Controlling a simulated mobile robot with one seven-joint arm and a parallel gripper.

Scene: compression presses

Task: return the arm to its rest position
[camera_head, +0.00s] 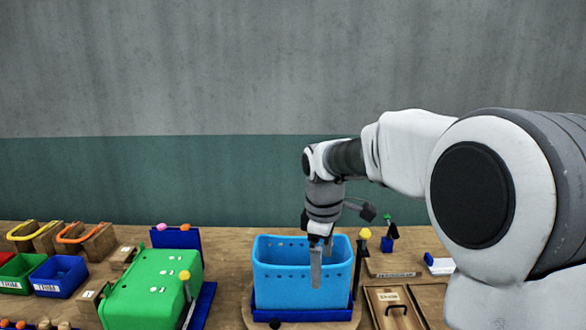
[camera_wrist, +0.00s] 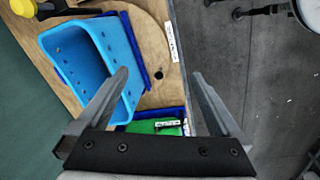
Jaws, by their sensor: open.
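My arm reaches in from the right in the head view and bends down over the bench. My gripper (camera_head: 317,268) points downward at the light-blue perforated bin (camera_head: 275,285), overlapping it in this view. In the wrist view my gripper (camera_wrist: 160,80) has its two fingers wide apart with nothing between them. The blue bin (camera_wrist: 68,62) lies left of the fingers there, and its visible interior looks empty. I cannot tell the exact height of the fingertips above the bin.
Left of the bin are a green rounded cover (camera_head: 155,290) and a yellow-knobbed lever (camera_head: 185,277). Another yellow-knobbed lever (camera_head: 364,235) stands close on the right. Small bins, including a dark blue one (camera_head: 60,277), line the left. The wall behind is bare.

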